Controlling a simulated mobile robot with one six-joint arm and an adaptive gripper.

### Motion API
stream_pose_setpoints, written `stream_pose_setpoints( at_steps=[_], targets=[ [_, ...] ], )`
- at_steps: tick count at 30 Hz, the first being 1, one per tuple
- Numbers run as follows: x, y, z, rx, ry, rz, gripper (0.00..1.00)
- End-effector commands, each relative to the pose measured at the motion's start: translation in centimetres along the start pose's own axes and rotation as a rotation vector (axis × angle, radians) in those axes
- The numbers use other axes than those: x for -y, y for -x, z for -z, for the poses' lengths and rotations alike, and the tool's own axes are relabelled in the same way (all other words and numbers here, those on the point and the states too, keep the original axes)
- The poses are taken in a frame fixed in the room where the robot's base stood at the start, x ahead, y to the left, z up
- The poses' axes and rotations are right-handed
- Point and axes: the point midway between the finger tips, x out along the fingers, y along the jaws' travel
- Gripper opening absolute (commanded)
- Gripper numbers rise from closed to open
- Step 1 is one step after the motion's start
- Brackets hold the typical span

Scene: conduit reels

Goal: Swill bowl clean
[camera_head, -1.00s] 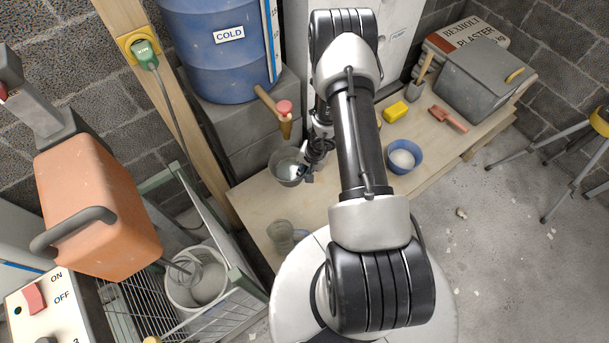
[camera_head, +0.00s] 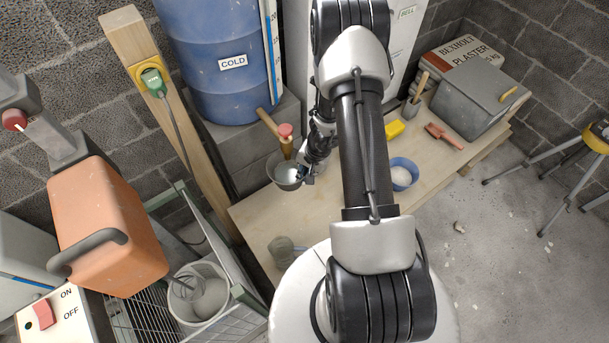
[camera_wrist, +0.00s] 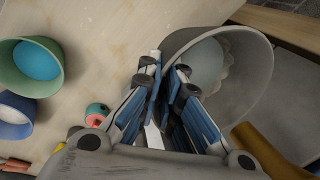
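The grey bowl (camera_head: 284,177) is over the left part of the workbench, right by the barrel's wooden tap (camera_head: 285,147). In the wrist view the bowl (camera_wrist: 257,85) is tilted, with a pale patch and whitish scalloped marks inside. My gripper (camera_head: 304,176) is at the bowl's right side. In the wrist view my gripper's fingers (camera_wrist: 167,65) are close together at the bowl's near rim, and appear closed on it. The exact contact is partly hidden by the fingers. The tap's pink knob (camera_head: 285,130) shows just above the bowl in the head view.
A blue barrel marked COLD (camera_head: 225,95) stands on blocks behind. On the bench (camera_head: 262,215) are a blue bowl of white powder (camera_head: 403,174), a yellow sponge (camera_head: 394,129), a red brush (camera_head: 445,136) and a cup (camera_head: 282,250). A mixer with a bucket (camera_head: 203,308) stands left.

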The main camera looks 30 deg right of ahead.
Motion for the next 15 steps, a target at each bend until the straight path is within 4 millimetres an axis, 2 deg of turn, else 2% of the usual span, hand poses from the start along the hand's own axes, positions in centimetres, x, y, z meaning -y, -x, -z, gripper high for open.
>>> stream_pose_setpoints(
  at_steps=[15],
  targets=[
    [1.1, 4.6, 0.0, 0.0, 0.0, 0.0, 0.0]
  ],
)
